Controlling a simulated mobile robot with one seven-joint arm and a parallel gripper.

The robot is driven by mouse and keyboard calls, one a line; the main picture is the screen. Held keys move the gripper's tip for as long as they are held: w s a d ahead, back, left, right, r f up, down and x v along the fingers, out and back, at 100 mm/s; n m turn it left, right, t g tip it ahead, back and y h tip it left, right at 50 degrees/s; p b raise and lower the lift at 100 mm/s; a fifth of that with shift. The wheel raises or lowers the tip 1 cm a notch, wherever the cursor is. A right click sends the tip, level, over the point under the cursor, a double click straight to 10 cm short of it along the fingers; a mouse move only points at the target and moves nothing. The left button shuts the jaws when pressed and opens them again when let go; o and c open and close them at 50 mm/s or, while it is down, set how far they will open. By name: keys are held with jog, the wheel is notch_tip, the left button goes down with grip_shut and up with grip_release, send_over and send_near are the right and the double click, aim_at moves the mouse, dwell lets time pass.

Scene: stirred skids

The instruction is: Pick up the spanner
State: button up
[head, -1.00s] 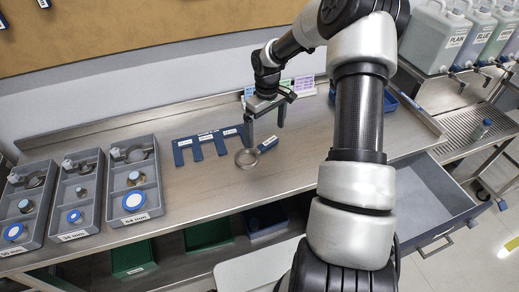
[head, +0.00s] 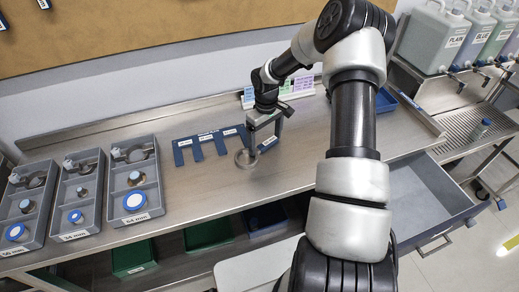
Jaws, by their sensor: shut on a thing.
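The spanner has a round metal ring head (head: 245,159) and a blue handle with a pale label (head: 268,145). It lies on the steel worktop (head: 300,170) near the middle, just right of a blue comb-shaped holder (head: 210,145). My gripper (head: 265,142) is low over the spanner, pointing down, with its fingers either side of the handle and shut on it. Part of the spanner between ring and handle is hidden by a finger. I cannot see a gap between the spanner and the worktop.
Grey trays (head: 135,180) with jars and parts stand at the left. Coloured label cards (head: 285,88) stand behind my gripper. A blue bin (head: 386,102) is at the right of the worktop, and an open grey drawer (head: 430,205) juts out below. The worktop's front middle is clear.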

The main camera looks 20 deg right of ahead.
aim_at(265, 144)
notch_tip(265, 144, up, 10)
dwell(0.6)
jog(key=shift+s+a, duration=0.1)
dwell(0.4)
